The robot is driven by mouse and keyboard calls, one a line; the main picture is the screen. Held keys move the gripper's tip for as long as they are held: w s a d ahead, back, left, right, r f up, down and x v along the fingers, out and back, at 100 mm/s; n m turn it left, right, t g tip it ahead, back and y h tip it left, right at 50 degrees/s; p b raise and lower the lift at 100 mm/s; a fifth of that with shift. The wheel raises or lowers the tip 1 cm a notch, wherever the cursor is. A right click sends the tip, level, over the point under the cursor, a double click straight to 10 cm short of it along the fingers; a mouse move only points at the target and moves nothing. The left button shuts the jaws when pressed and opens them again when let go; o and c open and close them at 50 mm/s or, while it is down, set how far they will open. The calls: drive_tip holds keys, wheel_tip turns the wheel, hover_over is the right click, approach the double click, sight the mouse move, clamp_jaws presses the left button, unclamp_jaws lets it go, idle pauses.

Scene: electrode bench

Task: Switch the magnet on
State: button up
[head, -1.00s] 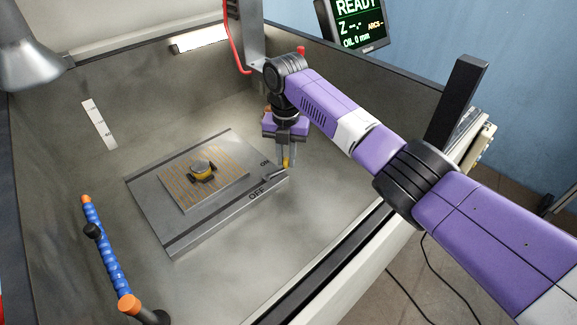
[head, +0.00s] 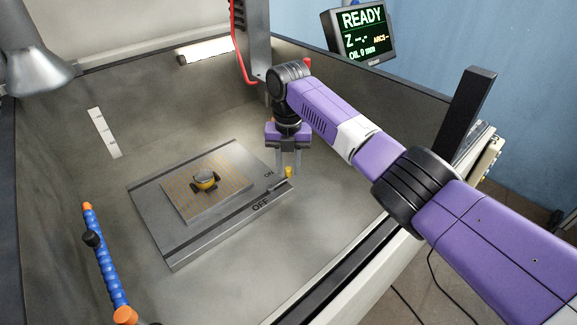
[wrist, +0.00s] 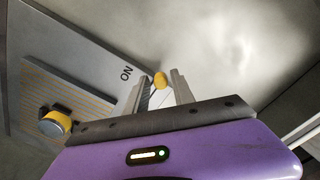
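The magnet is a grey plate (head: 166,235) on the tank floor, marked OFF and ON along its near edge. Its lever has a yellow knob (head: 289,172) at the plate's right corner, at the end by the ON mark. My gripper (head: 288,170) is directly above the knob, fingers pointing down and apart. In the wrist view the knob (wrist: 160,80) shows between the two spread fingertips (wrist: 158,82), with gaps beside it; the ON mark lies to its left. I see no finger pressed on the knob.
A small round yellow-and-dark part (head: 205,180) sits on the plate's striped top. A blue jointed hose (head: 108,265) stands at left. Tank walls surround the plate, with a red cable (head: 236,45) and column behind my arm. A monitor (head: 361,33) reads READY.

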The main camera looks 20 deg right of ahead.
sight(288, 168)
drive_tip(key=shift+o, duration=0.5)
wheel_tip(288, 168, up, 8)
drive_tip(key=shift+f+b, duration=0.15)
drive_tip(key=shift+b, duration=0.2)
